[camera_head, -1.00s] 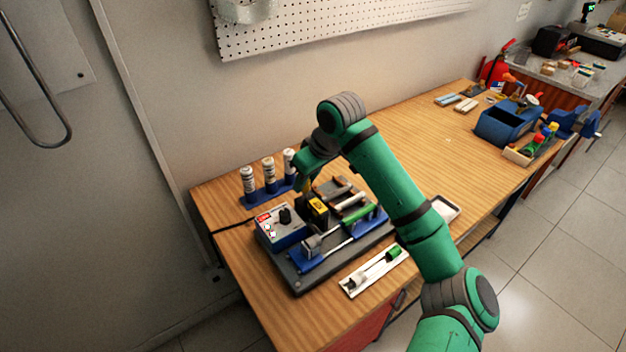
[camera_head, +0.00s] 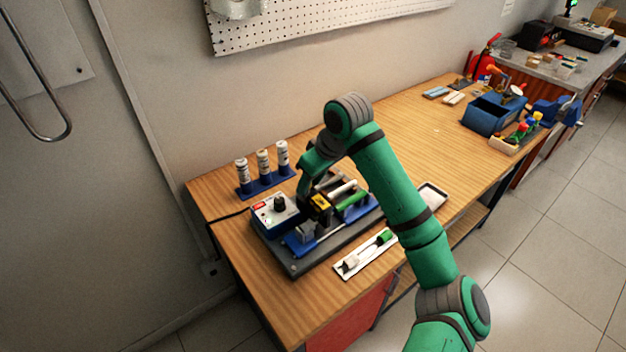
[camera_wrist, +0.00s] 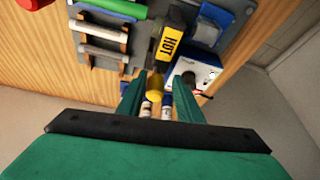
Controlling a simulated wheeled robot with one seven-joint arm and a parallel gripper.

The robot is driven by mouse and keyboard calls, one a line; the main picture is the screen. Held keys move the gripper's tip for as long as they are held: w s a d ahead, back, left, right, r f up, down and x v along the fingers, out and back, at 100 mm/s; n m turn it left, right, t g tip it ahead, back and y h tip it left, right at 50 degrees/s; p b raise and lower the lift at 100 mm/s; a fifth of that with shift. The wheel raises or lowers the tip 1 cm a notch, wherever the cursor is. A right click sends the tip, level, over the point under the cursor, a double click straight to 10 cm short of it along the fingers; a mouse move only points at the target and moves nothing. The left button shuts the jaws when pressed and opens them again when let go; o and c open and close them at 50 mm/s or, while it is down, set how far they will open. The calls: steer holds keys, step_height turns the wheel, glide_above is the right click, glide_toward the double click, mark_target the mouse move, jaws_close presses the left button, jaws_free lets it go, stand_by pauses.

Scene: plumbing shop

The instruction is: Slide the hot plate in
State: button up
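The hot plate is a black block with a yellow HOT label (camera_head: 319,203) on the fixture in the head view. The same HOT block shows at the top middle of the wrist view (camera_wrist: 170,46), with a round yellow knob (camera_wrist: 155,83) at its near end. My gripper (camera_wrist: 158,82) has its two green fingers apart, one on each side of the knob, with gaps visible. It appears open; whether a finger touches the knob cannot be told. In the head view my arm and wrist partly hide the fingers behind the block.
A white control box (camera_head: 275,213) stands left of the block on the dark base plate (camera_head: 291,267). Green and white rods (camera_head: 352,200) lie in holders to its right. A blue rack with several bottles (camera_head: 263,181) stands close behind.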

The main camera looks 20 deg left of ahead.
mark_target(322, 200)
steer(key=shift+o, duration=0.2)
steer(key=shift+r, duration=0.35)
steer(key=v, duration=1)
steer(key=shift+d, duration=0.15)
steer(key=shift+s, duration=0.15)
